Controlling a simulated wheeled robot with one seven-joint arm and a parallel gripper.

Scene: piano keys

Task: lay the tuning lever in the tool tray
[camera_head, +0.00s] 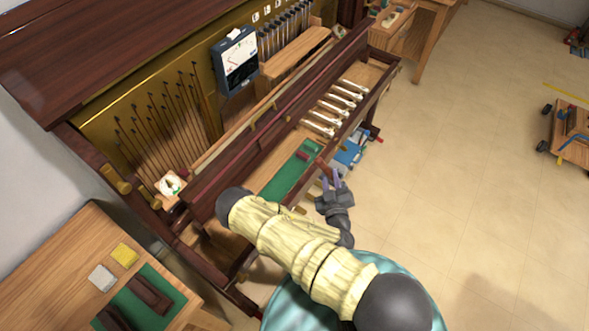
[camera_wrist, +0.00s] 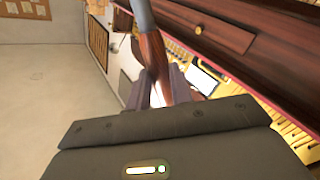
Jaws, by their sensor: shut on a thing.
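The tuning lever (camera_wrist: 153,52) has a red-brown wooden handle and a grey metal shaft. My gripper (camera_wrist: 161,84) is shut on the handle in the wrist view, with the shaft pointing away past the fingertips. In the head view my gripper (camera_head: 332,182) is at the front edge of the open piano, and a small brown part of the lever (camera_head: 323,168) shows beyond the fingers. A wooden tray with small items (camera_head: 393,18) is on the far bench. I cannot tell for sure whether it is the tool tray.
The piano has a green felt strip (camera_head: 287,178), several white-topped keys (camera_head: 337,106) and a blue meter (camera_head: 236,60). Blue things (camera_head: 350,150) are low beside it. A side table (camera_head: 62,252) holds a green mat. A low cart (camera_head: 572,130) stands at right. The floor between is clear.

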